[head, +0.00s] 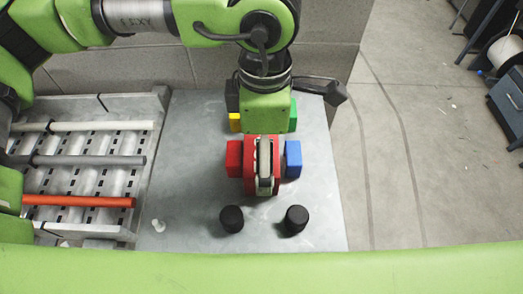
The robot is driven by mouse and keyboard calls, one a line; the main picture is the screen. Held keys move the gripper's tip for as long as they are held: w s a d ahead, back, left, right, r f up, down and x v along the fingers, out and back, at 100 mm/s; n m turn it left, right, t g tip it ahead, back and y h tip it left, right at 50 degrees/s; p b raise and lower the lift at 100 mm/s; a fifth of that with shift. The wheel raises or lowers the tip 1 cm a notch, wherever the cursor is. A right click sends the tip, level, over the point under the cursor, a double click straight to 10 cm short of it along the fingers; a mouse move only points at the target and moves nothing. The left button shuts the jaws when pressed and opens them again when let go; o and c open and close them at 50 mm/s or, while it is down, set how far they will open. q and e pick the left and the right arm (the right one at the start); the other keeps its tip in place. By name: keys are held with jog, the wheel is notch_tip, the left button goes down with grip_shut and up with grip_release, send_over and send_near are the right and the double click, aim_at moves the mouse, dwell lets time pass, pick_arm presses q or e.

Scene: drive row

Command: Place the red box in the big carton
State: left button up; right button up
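The red box (234,158) stands on a grey metal table, left of a blue box (293,158). My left arm comes in from the left and reaches down over the table. Its gripper (264,178) is between the red and blue boxes, close beside the red box. Red surfaces show around the gripper; I cannot tell whether they are part of it. The gripper is seen from above, so its fingertips and any contact with the red box are hidden. My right gripper is not in view. I see no big carton.
A yellow box (235,122) and a green box (293,115) are partly hidden behind my wrist. Two black knobs (232,218) stand at the front. A slotted rack (95,180) with white, grey and red rods is at left. The grey table (190,215) has bare room at front left.

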pick_arm(q)
jog(key=shift+f+p, duration=0.4)
jog(key=shift+f, duration=1)
jog(key=c, duration=1.5)
jog(key=shift+r, duration=0.1)
